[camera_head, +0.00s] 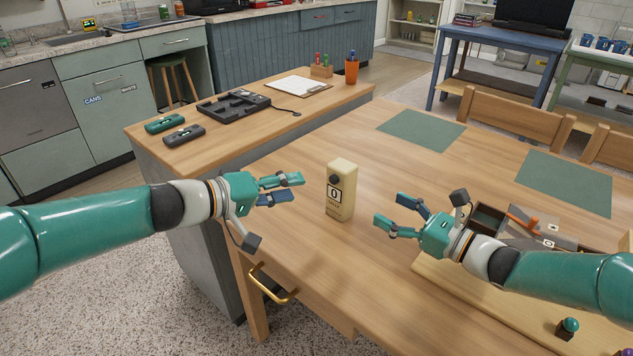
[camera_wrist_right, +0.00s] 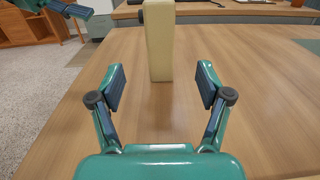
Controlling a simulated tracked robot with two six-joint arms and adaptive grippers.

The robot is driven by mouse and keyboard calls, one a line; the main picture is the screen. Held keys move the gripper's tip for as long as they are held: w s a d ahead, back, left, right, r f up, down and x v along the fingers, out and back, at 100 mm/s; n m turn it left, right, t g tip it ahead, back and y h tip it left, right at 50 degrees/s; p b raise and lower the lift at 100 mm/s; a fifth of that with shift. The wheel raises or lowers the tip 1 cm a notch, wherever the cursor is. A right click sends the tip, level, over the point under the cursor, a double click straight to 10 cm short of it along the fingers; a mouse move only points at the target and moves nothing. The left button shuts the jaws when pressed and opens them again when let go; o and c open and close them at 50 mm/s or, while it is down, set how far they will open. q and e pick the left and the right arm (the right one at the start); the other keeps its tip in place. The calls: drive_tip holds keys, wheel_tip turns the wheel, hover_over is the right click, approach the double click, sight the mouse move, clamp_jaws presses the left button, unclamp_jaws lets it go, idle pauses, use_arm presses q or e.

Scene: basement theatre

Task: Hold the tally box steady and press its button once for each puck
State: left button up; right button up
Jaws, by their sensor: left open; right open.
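The tally box (camera_head: 341,191) is a cream upright box standing on the wooden table. Its front has a dark round button (camera_head: 335,179) above a display reading 0. My left gripper (camera_head: 300,188) is open and empty, to the left of the box and apart from it. My right gripper (camera_head: 388,209) is open and empty, to the right of the box and apart from it. In the right wrist view the box (camera_wrist_right: 160,45) stands beyond and between the open fingers (camera_wrist_right: 162,88). No puck can be clearly made out.
Green mats (camera_head: 421,130) lie farther back. The table around the tally box is clear.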

sight(332, 179)
drive_tip(key=x, duration=1.6)
drive_tip(key=shift+d, duration=0.1)
drive_tip(key=shift+c, duration=0.3)
drive_tip(key=c, duration=1.3)
use_arm(q)
drive_tip(key=shift+c, duration=0.4)
clamp_jaws()
idle(0.4)
